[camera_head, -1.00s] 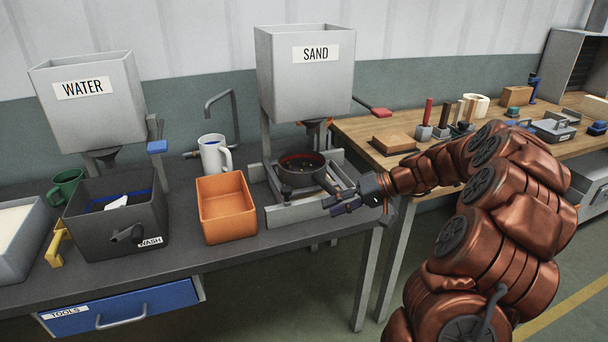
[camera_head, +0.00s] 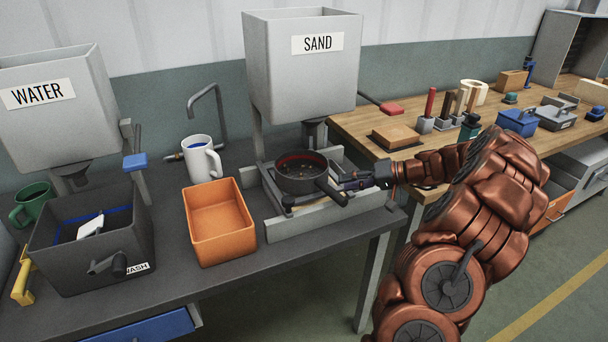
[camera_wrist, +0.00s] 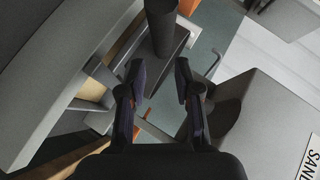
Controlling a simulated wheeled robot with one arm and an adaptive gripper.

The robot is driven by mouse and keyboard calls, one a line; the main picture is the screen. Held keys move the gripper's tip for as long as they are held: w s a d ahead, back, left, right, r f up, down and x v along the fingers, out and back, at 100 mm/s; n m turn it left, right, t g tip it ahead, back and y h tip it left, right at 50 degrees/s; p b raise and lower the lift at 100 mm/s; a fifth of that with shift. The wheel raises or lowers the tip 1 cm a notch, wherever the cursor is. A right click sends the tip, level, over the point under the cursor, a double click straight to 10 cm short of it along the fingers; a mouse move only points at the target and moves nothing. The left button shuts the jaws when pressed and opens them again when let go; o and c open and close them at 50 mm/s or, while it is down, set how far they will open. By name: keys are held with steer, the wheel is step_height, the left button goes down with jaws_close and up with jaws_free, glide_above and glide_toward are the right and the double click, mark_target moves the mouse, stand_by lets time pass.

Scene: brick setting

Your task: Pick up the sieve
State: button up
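The sieve (camera_head: 300,178) is a dark round pan with a reddish inner rim and small specks inside. It sits on the grey stand under the SAND hopper, and its dark handle (camera_head: 329,190) points to the lower right. My gripper (camera_head: 350,185) is at the right of the sieve, close to the handle. In the wrist view, my gripper's two dark fingers (camera_wrist: 159,75) are apart, with the handle (camera_wrist: 162,28) showing ahead between them. I see a gap between each finger and the handle. The wrist view does not show the sieve's bowl clearly.
The grey SAND hopper (camera_head: 301,75) rises close behind the sieve. The stand's front rail (camera_head: 310,222) runs below my gripper. An orange bin (camera_head: 219,235) and a white mug (camera_head: 202,158) stand left. A wooden bench (camera_head: 375,123) with tools lies right.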

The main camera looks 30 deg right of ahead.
mark_target(327, 184)
steer(key=p+x, duration=0.2)
steer(key=x, duration=0.4)
steer(key=shift+s+a+r, duration=0.1)
steer(key=shift+a+r, duration=0.05)
steer(key=shift+a, duration=0.1)
steer(key=shift+w+a+f, duration=0.2)
jaws_close()
